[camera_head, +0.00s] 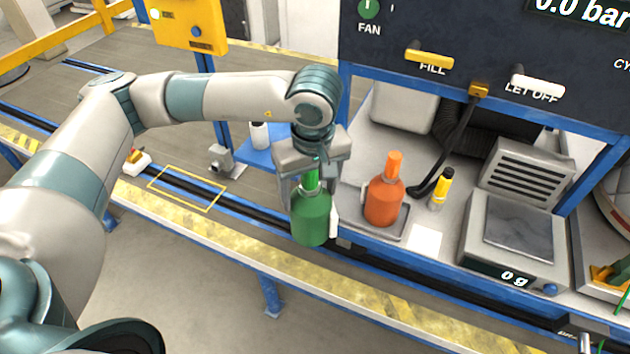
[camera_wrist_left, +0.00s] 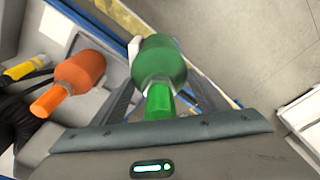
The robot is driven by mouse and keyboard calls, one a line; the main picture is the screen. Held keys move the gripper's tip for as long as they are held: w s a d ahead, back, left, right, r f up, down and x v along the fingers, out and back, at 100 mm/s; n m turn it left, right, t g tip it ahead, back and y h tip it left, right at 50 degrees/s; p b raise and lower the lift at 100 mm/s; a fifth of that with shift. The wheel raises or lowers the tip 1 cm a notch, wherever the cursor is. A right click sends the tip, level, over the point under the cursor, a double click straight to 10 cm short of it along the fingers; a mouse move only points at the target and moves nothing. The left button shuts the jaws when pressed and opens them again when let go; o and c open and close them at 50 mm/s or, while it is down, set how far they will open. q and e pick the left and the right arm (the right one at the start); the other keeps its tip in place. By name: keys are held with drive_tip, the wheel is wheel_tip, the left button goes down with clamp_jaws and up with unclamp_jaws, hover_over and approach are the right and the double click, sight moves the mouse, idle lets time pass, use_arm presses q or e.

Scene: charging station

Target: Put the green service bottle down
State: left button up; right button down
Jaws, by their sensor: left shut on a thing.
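The green service bottle (camera_head: 312,217) is upright in my left gripper (camera_head: 312,190), which is shut on it near the neck. In the head view the bottle hangs in front of the station's edge, over the rail; I cannot tell its exact height. In the left wrist view the green bottle (camera_wrist_left: 160,64) lies between the fingers (camera_wrist_left: 158,95). The orange bottle (camera_head: 384,200) stands in a grey tray (camera_head: 372,236) to the right of it, apart from my gripper. My right gripper is not in view.
A yellow outlined rectangle (camera_head: 187,187) marks the conveyor left of the bottle. A scale (camera_head: 515,235) reading 0 g stands at the right. A white bottle (camera_head: 259,136) stands behind my arm.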

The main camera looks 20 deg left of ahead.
sight(300, 210)
use_arm(q)
drive_tip(key=s+m, duration=0.1)
drive_tip(key=m, duration=0.1)
drive_tip(key=s+m, duration=0.1)
drive_tip(key=m, duration=0.1)
drive_tip(key=shift+a+m, duration=0.2)
drive_tip(key=shift+m, duration=0.2)
drive_tip(key=s+m, duration=0.1)
drive_tip(key=m, duration=0.1)
drive_tip(key=m+h, duration=0.1)
drive_tip(key=shift+s+a+f+m, duration=0.15)
drive_tip(key=shift+s+m, duration=0.35)
drive_tip(key=shift+m, duration=0.2)
